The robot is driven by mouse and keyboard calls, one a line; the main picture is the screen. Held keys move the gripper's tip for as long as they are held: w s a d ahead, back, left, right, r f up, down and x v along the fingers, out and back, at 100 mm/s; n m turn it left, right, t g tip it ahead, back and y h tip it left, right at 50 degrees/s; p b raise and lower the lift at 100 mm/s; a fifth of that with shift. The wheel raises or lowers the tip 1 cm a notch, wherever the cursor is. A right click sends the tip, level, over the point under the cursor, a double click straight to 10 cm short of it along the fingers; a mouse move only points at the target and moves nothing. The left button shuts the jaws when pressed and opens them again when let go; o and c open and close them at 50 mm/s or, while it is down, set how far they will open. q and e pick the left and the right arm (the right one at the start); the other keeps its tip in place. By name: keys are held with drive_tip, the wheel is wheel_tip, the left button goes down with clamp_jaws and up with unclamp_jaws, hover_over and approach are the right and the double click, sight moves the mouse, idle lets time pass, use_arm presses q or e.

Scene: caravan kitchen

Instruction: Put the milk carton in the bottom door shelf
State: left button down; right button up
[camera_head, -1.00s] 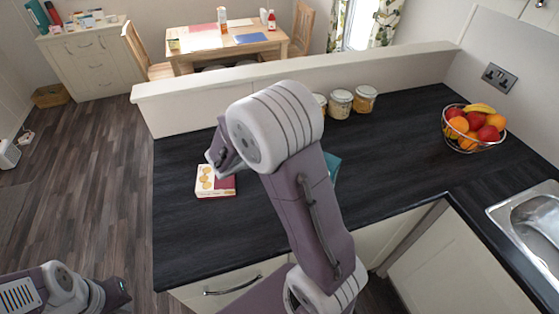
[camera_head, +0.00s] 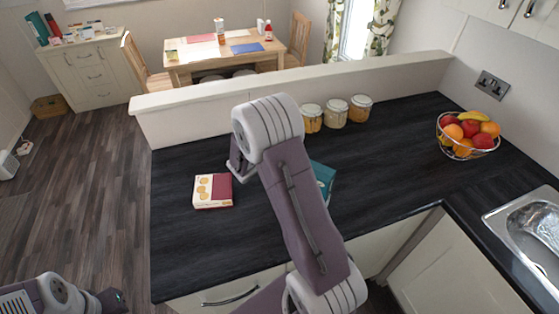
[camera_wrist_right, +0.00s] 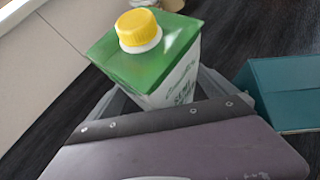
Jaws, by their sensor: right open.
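The milk carton (camera_wrist_right: 150,62), with a green top and yellow cap, stands upright on the dark worktop in the right wrist view. My right gripper (camera_wrist_right: 165,92) is open, with a grey finger on either side of the carton; whether they touch it I cannot tell. In the head view my right arm hides the carton and the fingers. My left gripper (camera_head: 113,301) is at the bottom left corner, low beside the counter, and its fingers are not clear. No fridge or door shelf is in view.
A teal box (camera_head: 322,177) stands close right of the carton, also in the right wrist view (camera_wrist_right: 284,92). A biscuit box (camera_head: 213,190) lies to the left. Several jars (camera_head: 335,112) stand by the low wall. A fruit bowl (camera_head: 467,135) and sink (camera_head: 528,230) are right.

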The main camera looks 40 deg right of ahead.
drive_tip(key=shift+s+r, duration=0.1)
clamp_jaws()
drive_tip(key=shift+r, duration=0.2)
